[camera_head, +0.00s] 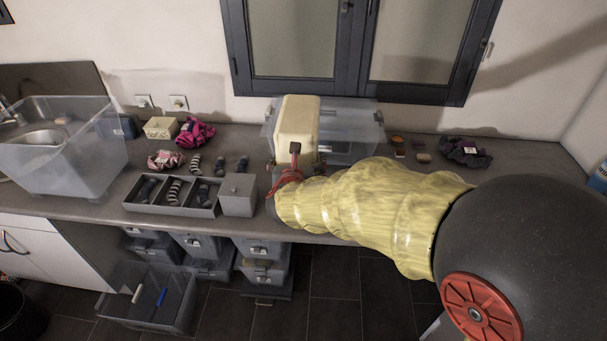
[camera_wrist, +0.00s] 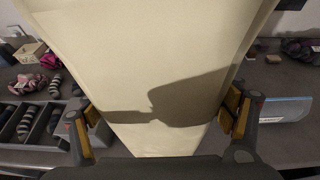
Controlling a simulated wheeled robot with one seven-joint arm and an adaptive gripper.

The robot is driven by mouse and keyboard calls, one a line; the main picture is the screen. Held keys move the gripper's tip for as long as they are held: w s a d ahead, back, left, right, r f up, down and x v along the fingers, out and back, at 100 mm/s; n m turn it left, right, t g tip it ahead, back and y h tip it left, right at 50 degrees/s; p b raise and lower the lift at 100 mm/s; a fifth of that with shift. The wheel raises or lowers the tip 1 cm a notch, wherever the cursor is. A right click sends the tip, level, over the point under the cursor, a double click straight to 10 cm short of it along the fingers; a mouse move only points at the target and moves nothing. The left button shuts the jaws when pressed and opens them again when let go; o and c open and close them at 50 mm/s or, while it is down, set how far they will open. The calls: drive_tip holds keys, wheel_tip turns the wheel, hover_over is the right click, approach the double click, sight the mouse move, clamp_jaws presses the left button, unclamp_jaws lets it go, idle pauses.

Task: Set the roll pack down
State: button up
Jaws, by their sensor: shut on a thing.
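The roll pack appears to be the large cream block (camera_head: 298,118) above the counter, in front of the window. It fills the middle of the wrist view (camera_wrist: 150,60), with a dark shadow across its face. My gripper (camera_head: 294,158) is shut on it, with one yellow-padded finger at each side in the wrist view (camera_wrist: 161,112). The pack stands roughly upright, in front of a translucent bin (camera_head: 358,128). Its lower end is hidden, so I cannot tell whether it touches the counter.
A grey divided tray (camera_head: 170,212) with rolled socks and a grey box (camera_head: 237,195) stand to the left. A large clear tub (camera_head: 65,150) is at far left. Dark bundled cloth (camera_head: 464,151) and small items lie right. Bare counter (camera_head: 545,170) shows at far right.

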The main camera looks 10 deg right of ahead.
drive_tip(key=shift+w+d+f+b, duration=0.5)
drive_tip(key=shift+w+f, duration=0.5)
drive_tip(key=shift+f, duration=0.55)
drive_tip(key=shift+w+d+f+b, duration=0.25)
drive_tip(key=shift+w+f+b, duration=0.3)
drive_tip(key=shift+w+f, duration=0.8)
drive_tip(key=shift+w+d+f+b, duration=0.4)
drive_tip(key=shift+w+f+b, duration=0.25)
drive_tip(key=shift+f, duration=1.15)
drive_tip(key=shift+f, duration=0.2)
drive_tip(key=o, duration=1.3)
drive_tip(key=shift+f, duration=0.1)
drive_tip(key=o, duration=0.4)
